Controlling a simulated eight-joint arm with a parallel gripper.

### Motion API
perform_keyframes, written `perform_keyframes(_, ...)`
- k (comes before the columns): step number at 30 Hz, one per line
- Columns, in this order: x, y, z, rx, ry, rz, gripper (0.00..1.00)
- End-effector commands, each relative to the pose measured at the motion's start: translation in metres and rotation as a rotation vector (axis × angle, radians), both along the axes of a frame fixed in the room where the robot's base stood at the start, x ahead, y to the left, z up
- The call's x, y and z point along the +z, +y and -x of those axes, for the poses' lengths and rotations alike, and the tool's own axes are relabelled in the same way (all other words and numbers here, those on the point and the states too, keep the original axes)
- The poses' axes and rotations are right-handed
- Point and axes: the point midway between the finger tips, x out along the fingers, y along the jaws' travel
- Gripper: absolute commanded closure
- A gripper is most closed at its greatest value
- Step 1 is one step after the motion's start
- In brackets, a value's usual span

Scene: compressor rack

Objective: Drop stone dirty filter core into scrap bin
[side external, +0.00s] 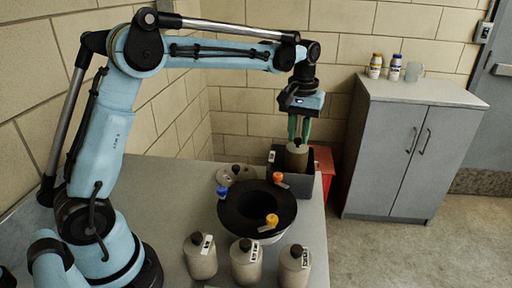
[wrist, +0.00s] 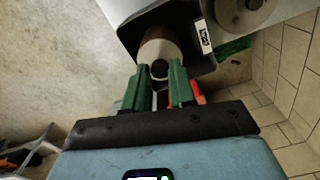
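A stone-coloured filter core (side external: 297,157) with a dark top knob stands upright in the mouth of a dark grey open box (side external: 303,188) at the table's far right edge. In the wrist view the core (wrist: 158,48) lies straight ahead, its knob between the green fingertips. My gripper (side external: 298,140) points down over it, and its fingers (wrist: 161,76) look closed on the knob. The core's lower part is hidden by the box wall, so I cannot tell whether it touches the bottom. A red bin (side external: 323,165) is partly hidden behind the box.
A black round housing (side external: 240,208) with blue, orange and yellow knobs sits on the table (side external: 176,192). A pale round part (side external: 226,178) lies behind it. Several capped, labelled cores (side external: 246,262) stand in front. A grey cabinet (side external: 392,155) with small bottles is at right.

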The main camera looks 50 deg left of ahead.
Motion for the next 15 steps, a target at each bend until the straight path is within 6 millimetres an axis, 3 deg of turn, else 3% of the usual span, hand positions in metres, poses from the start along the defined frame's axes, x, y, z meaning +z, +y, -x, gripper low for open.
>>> perform_keyframes(1,0.0002,0.0,0.0,0.0,0.0,0.0,0.67)
perform_keyframes(5,0.0002,0.0,0.0001,0.0,0.0,0.0,0.48)
perform_keyframes(15,0.0023,0.0,-0.0001,0.0,0.0,0.0,0.48)
